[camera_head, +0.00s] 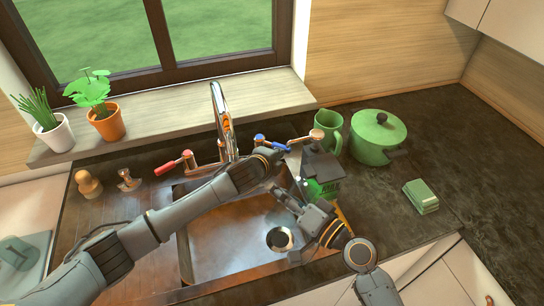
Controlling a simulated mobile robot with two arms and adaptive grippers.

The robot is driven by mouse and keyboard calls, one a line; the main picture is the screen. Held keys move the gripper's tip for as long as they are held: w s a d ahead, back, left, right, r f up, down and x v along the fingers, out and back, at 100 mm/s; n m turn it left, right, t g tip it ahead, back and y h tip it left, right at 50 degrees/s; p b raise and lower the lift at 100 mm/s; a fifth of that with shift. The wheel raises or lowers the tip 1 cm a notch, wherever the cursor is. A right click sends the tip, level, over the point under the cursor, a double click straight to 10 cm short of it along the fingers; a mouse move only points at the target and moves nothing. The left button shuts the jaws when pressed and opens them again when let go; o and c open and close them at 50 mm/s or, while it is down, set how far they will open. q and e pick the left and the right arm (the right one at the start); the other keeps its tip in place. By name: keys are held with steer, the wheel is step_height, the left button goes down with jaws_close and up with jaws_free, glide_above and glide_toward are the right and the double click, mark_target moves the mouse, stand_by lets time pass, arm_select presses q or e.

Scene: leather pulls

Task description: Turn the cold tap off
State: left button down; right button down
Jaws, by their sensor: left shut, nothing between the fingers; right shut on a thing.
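The cold tap has a blue handle (282,147) and stands at the back right of the sink (220,235), right of the tall copper spout (222,120). My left gripper (277,168) is shut and empty, close in front of the blue handle. I cannot tell whether they touch, and its fingertips are partly hidden. My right gripper (288,196) is lower, over the right part of the sink. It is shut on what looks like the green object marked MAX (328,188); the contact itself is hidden. The hot tap's red handle (168,167) sits left of the spout.
A green mug (328,124) and a green lidded pot (377,137) stand behind right. A green sponge-like block (421,196) lies on the dark counter (480,180), which is clear farther right. Potted plants (106,120) (55,133) stand on the sill.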

mark_target(284, 147)
arm_select(q)
steer(key=shift+w+d, duration=1.05)
steer(key=shift+w, duration=0.15)
steer(key=shift+a+r, duration=0.15)
